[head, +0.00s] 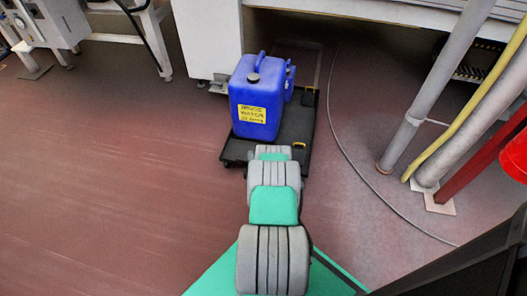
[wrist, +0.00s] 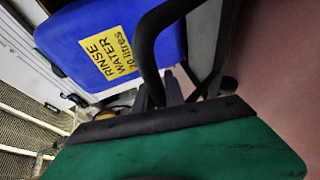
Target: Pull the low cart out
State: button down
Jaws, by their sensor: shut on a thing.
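The low cart (head: 292,125) is a black flat platform on the red-brown floor, its far part reaching toward the space beneath the white cabinet. A blue jerrycan (head: 250,85) with a yellow label stands on it. In the wrist view the jerrycan (wrist: 105,40) shows its label reading rinse water, 20 litres. My gripper (wrist: 162,92) is shut on a black curved handle (wrist: 148,50) at the cart's near edge. In the head view my arm hides the gripper and the handle.
The white cabinet (head: 208,40) stands behind and left of the cart. Grey pipes (head: 425,95), a yellow hose (head: 455,118) and a red post (head: 480,155) rise at right. A thin cable (head: 350,165) curves over the floor. Floor at left (head: 110,160) is clear.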

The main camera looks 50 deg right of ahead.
jog(key=a, duration=0.1)
jog(key=s+a+p, duration=0.1)
jog(key=a, duration=0.1)
jog(key=s+a, duration=0.1)
jog(key=shift+s+a, duration=0.2)
jog(key=shift+a, duration=0.05)
jog(key=c, duration=1.4)
grip_release()
jog(key=shift+d, duration=0.1)
